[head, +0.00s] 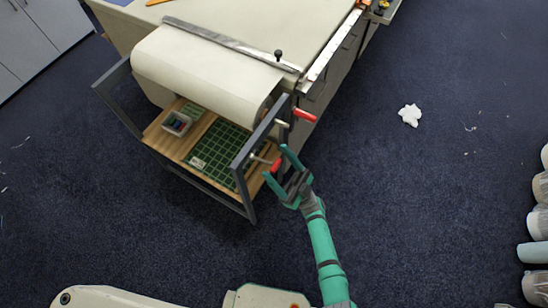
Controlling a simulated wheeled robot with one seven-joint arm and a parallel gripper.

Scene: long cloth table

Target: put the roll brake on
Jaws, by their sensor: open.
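A cream cloth roll (205,78) lies across the end of the long table, held by a dark metal frame (244,155). At the frame's right side are two red-ended handles: an upper red handle (304,115) and a lower red handle (276,166). I cannot tell for sure which is the roll brake or how it is set. My gripper (277,163) is open, with its fingertips on either side of the lower red handle in the picture. Whether they touch it I cannot tell. My fingers partly cover the frame beside it.
A wooden shelf (157,136) under the roll holds a green cutting mat (222,143) and a small tray (177,124). A metal bar with a black knob (278,54) crosses the table.

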